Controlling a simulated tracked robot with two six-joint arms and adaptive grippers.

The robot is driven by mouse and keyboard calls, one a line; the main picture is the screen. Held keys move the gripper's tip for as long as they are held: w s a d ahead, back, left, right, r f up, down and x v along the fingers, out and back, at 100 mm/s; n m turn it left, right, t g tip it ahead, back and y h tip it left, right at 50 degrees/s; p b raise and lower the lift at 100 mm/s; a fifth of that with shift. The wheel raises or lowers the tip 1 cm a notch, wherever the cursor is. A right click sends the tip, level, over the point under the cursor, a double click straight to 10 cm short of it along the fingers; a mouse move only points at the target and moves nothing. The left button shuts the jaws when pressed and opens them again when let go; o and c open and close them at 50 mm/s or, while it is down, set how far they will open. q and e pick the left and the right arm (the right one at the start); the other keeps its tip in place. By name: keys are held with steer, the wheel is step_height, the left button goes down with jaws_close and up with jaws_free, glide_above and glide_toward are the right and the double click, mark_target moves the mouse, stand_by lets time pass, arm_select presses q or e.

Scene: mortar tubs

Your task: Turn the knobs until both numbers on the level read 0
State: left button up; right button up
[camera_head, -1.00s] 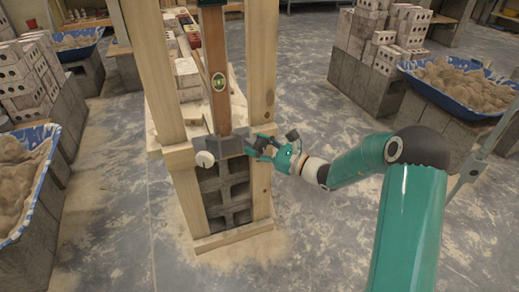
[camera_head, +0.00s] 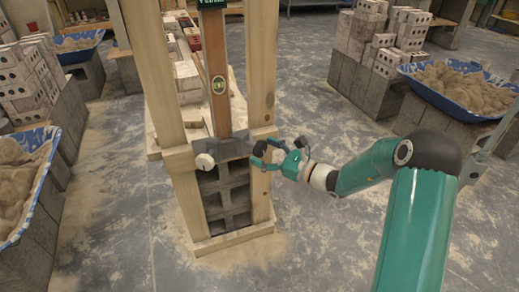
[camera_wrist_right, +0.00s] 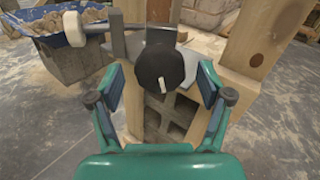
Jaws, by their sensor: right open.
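The level (camera_head: 217,75) is a tall brown upright bar with a round yellow-green vial, standing between two wooden posts. Its green-lit display (camera_head: 211,3) is cut by the top edge; I cannot read its numbers. A white knob (camera_head: 204,161) sits at the left of the grey bracket (camera_head: 236,147) at its foot. A black knob (camera_wrist_right: 158,66) with a white mark faces the right wrist camera. My right gripper (camera_head: 266,154) is open at the bracket's right side. In the right wrist view its fingers (camera_wrist_right: 160,96) stand apart on either side of the black knob. My left gripper is out of view.
Wooden posts (camera_head: 263,65) flank the level, above stacked grey blocks (camera_head: 228,195). Blue mortar tubs (camera_head: 452,92) stand on blocks left and right, with brick piles (camera_head: 375,40) behind. The dusty floor in front is clear.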

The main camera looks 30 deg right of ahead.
steer(key=v, duration=0.9)
steer(key=shift+s, duration=0.35)
